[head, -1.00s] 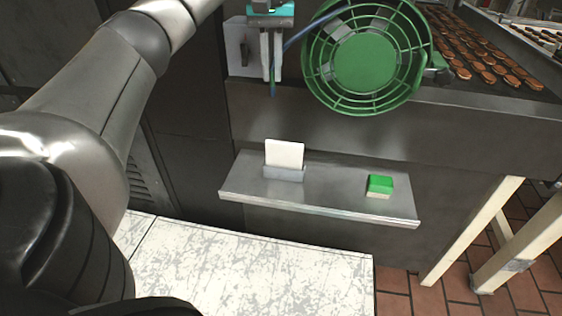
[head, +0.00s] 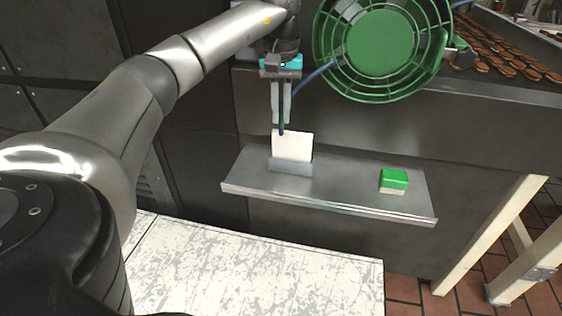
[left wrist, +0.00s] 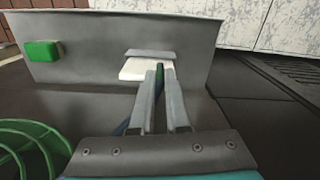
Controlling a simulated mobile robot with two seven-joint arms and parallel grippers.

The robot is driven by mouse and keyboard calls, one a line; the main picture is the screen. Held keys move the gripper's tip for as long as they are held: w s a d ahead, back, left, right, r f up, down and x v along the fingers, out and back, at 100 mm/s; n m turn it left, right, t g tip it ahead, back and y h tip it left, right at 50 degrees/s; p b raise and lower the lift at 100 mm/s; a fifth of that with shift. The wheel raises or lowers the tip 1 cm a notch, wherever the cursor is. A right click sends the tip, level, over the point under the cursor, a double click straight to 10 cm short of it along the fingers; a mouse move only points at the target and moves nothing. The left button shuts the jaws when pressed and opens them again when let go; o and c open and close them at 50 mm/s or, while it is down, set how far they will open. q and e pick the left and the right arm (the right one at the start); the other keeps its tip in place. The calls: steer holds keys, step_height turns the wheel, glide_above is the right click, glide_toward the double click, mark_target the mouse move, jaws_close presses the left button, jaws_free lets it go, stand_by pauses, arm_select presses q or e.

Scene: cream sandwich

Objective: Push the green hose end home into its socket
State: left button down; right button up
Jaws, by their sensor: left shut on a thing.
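My left gripper (head: 281,104) points down in front of the machine's dark side. Its fingers are shut on the hose end (head: 281,122), a thin dark green piece that hangs below the fingertips. The blue hose (head: 315,76) curves from the gripper up to the right, behind the green fan guard. In the left wrist view, the green tip (left wrist: 160,72) shows between the two grey fingers. The tip overlaps the white card in the head view; I cannot tell whether they touch. I cannot make out the socket. My right gripper is not in view.
A metal shelf (head: 345,188) carries an upright white card (head: 293,146) in a grey holder and a green-and-cream sponge (head: 394,181). The green fan guard (head: 380,50) is close to the gripper's right. A pale worktop (head: 250,265) lies below, clear. Biscuits (head: 500,50) lie behind.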

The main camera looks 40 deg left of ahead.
arm_select(q)
steer(key=shift+f+b, duration=2.2)
steer(key=shift+f, duration=4.25)
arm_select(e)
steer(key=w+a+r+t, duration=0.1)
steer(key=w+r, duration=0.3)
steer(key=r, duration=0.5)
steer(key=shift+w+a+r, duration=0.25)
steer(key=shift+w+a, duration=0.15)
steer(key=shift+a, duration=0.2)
arm_select(q)
steer(key=c, duration=0.9)
jaws_free()
steer(key=shift+f, duration=0.1)
